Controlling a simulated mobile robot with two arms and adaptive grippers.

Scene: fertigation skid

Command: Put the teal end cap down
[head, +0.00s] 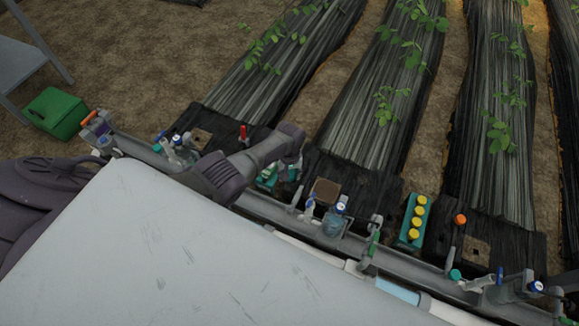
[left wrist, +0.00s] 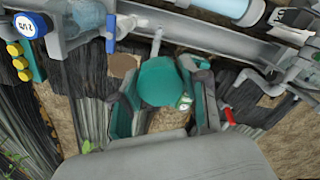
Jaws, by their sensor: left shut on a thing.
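The teal end cap (left wrist: 160,82) is a round teal disc in the middle of the left wrist view, held between the fingers of my left gripper (left wrist: 163,105). In the head view my left arm reaches in over the pipe rail, and its gripper (head: 277,174) points down behind the rail, shut on the cap. Teal parts show around the fingers in the head view, but I cannot tell the cap apart there. Whether the cap touches anything below it is hidden. My right gripper is in neither view.
A long grey rail (head: 262,206) carries valves and a clear bottle (head: 333,224). A teal rack with yellow caps (head: 413,221) stands to the right. An orange knob (head: 460,219) lies farther right. A pale panel (head: 170,250) fills the foreground. A green box (head: 57,113) sits at left.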

